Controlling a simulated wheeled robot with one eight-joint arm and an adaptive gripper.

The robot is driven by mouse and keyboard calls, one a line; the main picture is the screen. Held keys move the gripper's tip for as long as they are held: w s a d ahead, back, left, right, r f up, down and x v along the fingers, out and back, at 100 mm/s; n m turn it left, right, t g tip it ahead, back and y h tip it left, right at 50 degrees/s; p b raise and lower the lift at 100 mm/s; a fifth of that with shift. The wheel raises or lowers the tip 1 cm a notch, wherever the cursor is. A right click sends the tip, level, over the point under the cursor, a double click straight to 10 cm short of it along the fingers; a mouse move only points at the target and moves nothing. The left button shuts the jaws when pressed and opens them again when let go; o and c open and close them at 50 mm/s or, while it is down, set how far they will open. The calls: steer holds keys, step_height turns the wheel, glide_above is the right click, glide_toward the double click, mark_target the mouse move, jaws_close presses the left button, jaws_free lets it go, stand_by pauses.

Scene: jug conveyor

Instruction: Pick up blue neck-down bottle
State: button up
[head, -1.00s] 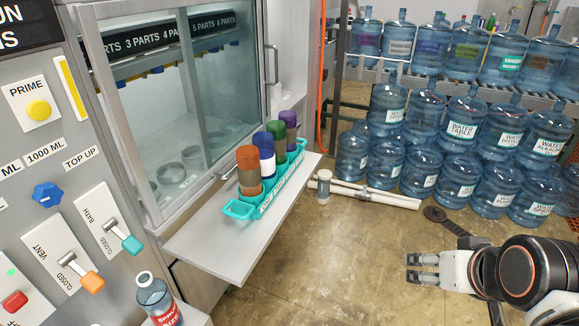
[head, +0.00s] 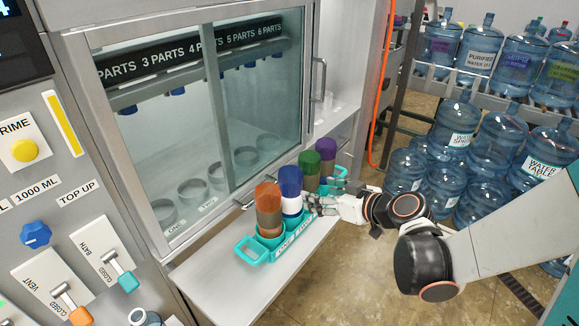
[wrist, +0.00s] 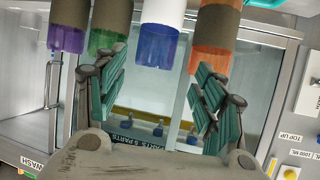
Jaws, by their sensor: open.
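The blue bottle (head: 290,181) has a blue upper part and a white lower part. It stands upright in the teal caddy (head: 250,248), between the orange-topped bottle (head: 268,197) and the green-topped one (head: 310,164). My gripper (head: 318,197) is open beside it, on its right. In the wrist view, where things show inverted, the blue bottle (wrist: 160,45) lies ahead in the gap between the spread teal-padded fingers of my gripper (wrist: 160,95). I see no clear contact with it. The caddy hides the bottle's lower end in the head view.
The orange bottle (wrist: 215,38) and green bottle (wrist: 108,38) flank the gap closely. A purple-topped bottle (head: 326,148) stands at the caddy's far end. The glass cabinet (head: 200,110) rises behind the shelf (head: 215,285). Water jugs (head: 495,140) stand on the right.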

mark_target(298, 186)
steer(key=b+x, duration=0.2)
steer(key=x, duration=0.6)
steer(key=shift+w, duration=0.25)
steer(key=shift+r+b+x, duration=0.2)
steer(key=shift+b+x, duration=0.85)
steer(key=shift+x, duration=2.1)
steer(key=shift+w, duration=0.1)
steer(key=c, duration=0.8)
steer(key=shift+r, duration=0.1)
